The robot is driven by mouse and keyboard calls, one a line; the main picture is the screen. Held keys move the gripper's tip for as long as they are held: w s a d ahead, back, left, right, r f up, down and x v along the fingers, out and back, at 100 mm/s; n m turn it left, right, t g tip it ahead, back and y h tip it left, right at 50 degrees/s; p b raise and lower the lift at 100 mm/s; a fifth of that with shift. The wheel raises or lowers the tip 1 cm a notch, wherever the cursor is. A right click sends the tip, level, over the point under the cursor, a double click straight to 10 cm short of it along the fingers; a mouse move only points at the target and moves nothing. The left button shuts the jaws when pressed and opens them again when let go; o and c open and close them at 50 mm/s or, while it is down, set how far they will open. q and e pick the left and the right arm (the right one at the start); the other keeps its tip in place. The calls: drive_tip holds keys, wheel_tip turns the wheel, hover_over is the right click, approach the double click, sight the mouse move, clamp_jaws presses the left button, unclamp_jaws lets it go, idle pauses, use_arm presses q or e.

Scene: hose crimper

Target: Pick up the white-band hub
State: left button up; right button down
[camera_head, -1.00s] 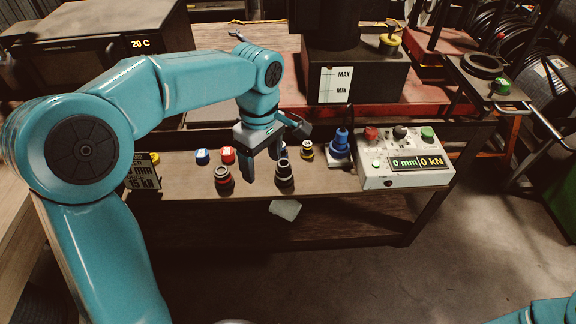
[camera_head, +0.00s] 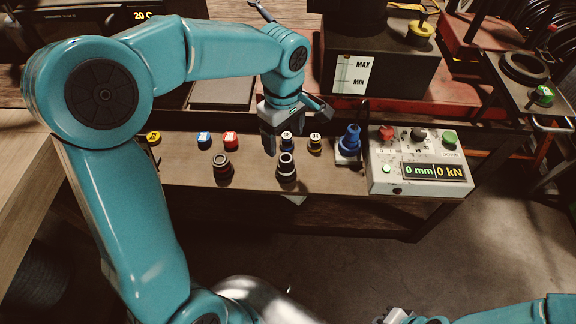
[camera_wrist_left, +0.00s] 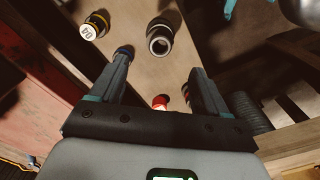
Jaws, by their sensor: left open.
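The white-band hub (camera_head: 287,168) is a dark, ringed cylinder with a pale band. It stands upright near the front of the brown shelf. In the left wrist view it (camera_wrist_left: 160,42) stands beyond the fingertips, roughly between their lines. My left gripper (camera_head: 283,138) is open and empty, behind the hub in the head view and apart from it. Both fingers (camera_wrist_left: 160,66) show in the wrist view with nothing held between them. A similar hub with a reddish-brown band (camera_head: 222,167) stands to the left. My right gripper (camera_head: 398,316) only partly shows at the bottom edge.
Behind the hubs stand blue (camera_head: 204,140), red (camera_head: 231,140) and yellow (camera_head: 315,142) caps. A blue fitting (camera_head: 349,142) and a control box (camera_head: 415,165) reading 0 mm and 0 kN stand to the right. The shelf's front edge lies close to the hubs.

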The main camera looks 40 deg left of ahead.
sight(286, 163)
use_arm(q)
wheel_tip(286, 163, down, 5)
drive_tip(key=shift+w+a+f, duration=0.1)
drive_tip(key=shift+a+f, duration=0.05)
drive_tip(key=shift+f, duration=0.3)
drive_tip(key=f, duration=0.1)
drive_tip(key=f+p, duration=0.1)
drive_tip(key=f, duration=0.2)
drive_tip(key=shift+d+f, duration=0.25)
drive_tip(key=shift+f, duration=0.1)
drive_tip(key=shift+r, duration=0.1)
drive_tip(key=shift+s+d, duration=0.1)
drive_tip(key=shift+s, duration=0.1)
drive_tip(key=shift+c, duration=0.9)
drive_tip(key=shift+w, duration=0.15)
drive_tip(key=c, duration=1)
clamp_jaws()
